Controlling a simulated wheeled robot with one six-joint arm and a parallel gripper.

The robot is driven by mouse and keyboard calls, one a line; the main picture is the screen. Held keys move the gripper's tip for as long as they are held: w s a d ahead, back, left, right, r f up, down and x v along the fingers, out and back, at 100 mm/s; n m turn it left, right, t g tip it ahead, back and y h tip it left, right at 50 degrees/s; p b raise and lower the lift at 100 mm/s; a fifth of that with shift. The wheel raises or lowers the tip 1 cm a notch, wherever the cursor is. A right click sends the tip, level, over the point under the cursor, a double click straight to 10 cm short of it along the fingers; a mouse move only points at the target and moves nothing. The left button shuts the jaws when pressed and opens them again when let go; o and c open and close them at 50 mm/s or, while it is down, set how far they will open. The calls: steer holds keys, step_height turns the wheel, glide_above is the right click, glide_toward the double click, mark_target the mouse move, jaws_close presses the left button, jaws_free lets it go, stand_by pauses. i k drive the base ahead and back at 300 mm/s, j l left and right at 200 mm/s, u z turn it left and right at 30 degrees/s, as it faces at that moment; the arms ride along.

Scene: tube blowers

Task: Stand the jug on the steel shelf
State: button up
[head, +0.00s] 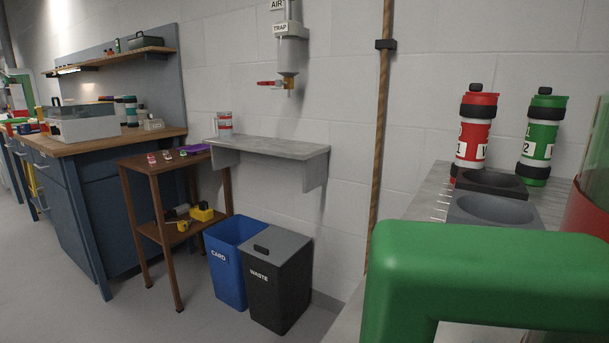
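The steel shelf (275,147) is a grey slab on brackets, fixed to the wall left of centre. The rest of the shelf top is bare. No gripper fingers can be made out, so I cannot see whether my gripper holds anything. A large green bent piece (480,265) fills the lower right close to the camera; I cannot tell what it belongs to.
A blue bin (226,275) and a black waste bin (275,285) stand below the shelf. An air trap (288,55) with a red lever hangs above. A red bottle (475,130) and a green bottle (541,140) stand right. A brown rack (150,210) stands left.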

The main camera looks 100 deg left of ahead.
mark_target(239, 140)
steer(key=k+j+u, duration=0.1)
steer(key=j+u, duration=0.15)
steer(key=u, duration=0.15)
steer(key=j+u, duration=0.6)
steer(key=j, duration=1.35)
steer(key=i+j+u, duration=0.2)
steer(key=j, duration=1.45)
steer(key=k, duration=0.1)
